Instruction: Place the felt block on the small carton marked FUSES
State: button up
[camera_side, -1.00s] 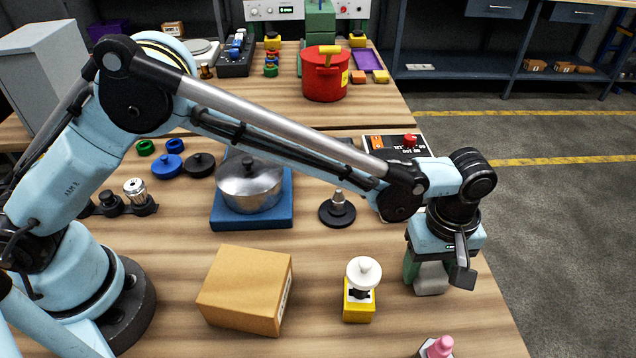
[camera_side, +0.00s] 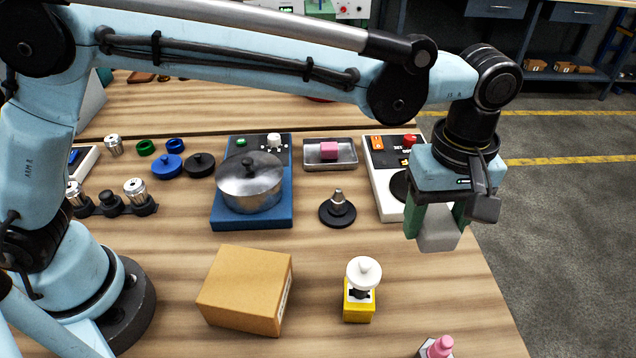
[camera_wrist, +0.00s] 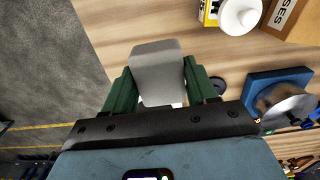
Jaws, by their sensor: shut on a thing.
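The light grey block, which I take for the felt block (camera_side: 438,236), is clamped between the green fingers of my gripper (camera_side: 436,216). My gripper is shut on it and holds it above the right side of the bench. The block also fills the middle of the wrist view (camera_wrist: 155,68). The brown carton (camera_side: 246,288) stands at the front centre of the bench, well left of my gripper, and its top is bare. In the wrist view the carton (camera_wrist: 302,25) is cut off at the top right corner, and the letters "SES" show on its side.
A yellow-based thing with a white knob (camera_side: 360,290) stands between my gripper and the carton. A pink-topped thing (camera_side: 438,347) is at the front edge. Behind are a pot (camera_side: 248,186) on a blue base (camera_side: 230,216), a black-based post (camera_side: 338,210) and a tray (camera_side: 347,160).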

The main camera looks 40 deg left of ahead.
jog(key=s+a+r, duration=0.5)
jog(key=s+a, duration=0.3)
jog(key=s, duration=0.1)
send_over(245, 277)
notch_tip(245, 277, down, 2)
jog(key=shift+f, duration=3.95)
jog(key=shift+f, duration=0.15)
jog(key=o, duration=1.1)
jog(key=shift+c, duration=0.2)
